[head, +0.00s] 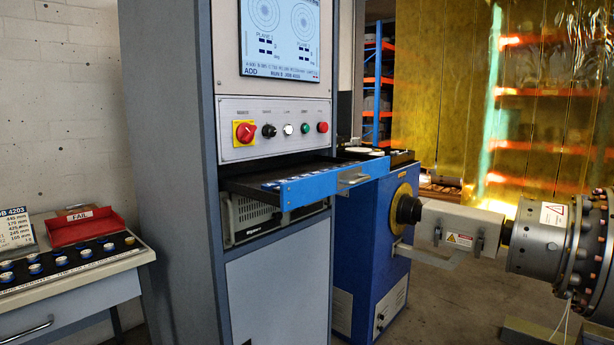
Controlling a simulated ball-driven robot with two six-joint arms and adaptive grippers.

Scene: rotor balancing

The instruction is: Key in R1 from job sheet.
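The job sheet (15,229) stands at the far left edge on a side bench, headed with a job number ending 4203 and a column of values in mm; its left part is cut off. The screen (279,38) in the grey cabinet shows two round plots, "PLANE 1" and a bottom line with "RUN" and a job number; its top is cut off. Below the knob panel (275,129), a blue-fronted drawer (335,178) stands pulled out, with a row of small light items that may be keys (290,176). Neither gripper is in view.
The bench at left carries a red tray (85,227) marked FAIL and a rack of round weights (70,258). At right, a blue machine (370,235) connects by a shaft to a large grey rotor (540,236). A yellow curtain (455,80) hangs behind.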

